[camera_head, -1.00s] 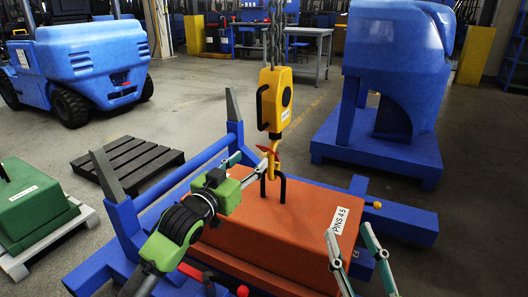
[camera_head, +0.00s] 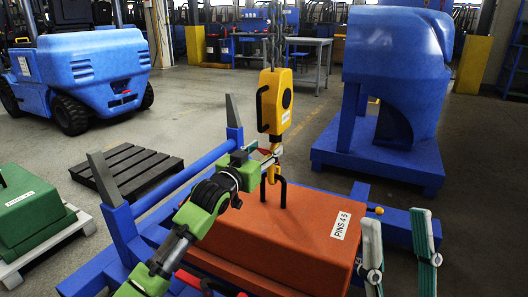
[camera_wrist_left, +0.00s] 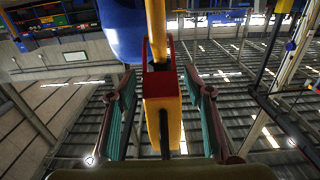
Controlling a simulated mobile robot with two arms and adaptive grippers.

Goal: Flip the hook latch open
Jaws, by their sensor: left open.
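The red hook latch (camera_head: 264,149) is mostly hidden by my left gripper (camera_head: 268,156), which is at the hook. In the left wrist view, my left gripper (camera_wrist_left: 160,78) is open. Its fingers stand on either side of a yellow hook part with a red piece (camera_wrist_left: 146,62); I cannot tell whether they touch it. My right gripper (camera_head: 400,240) is open and empty beside the orange weight.
A blue frame (camera_head: 190,180) with grey-tipped uprights surrounds the orange weight. A black pallet (camera_head: 128,165) and a green weight (camera_head: 32,208) are at left. A blue forklift (camera_head: 90,65) and a blue counterweight (camera_head: 398,60) stand behind. Open floor lies between them.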

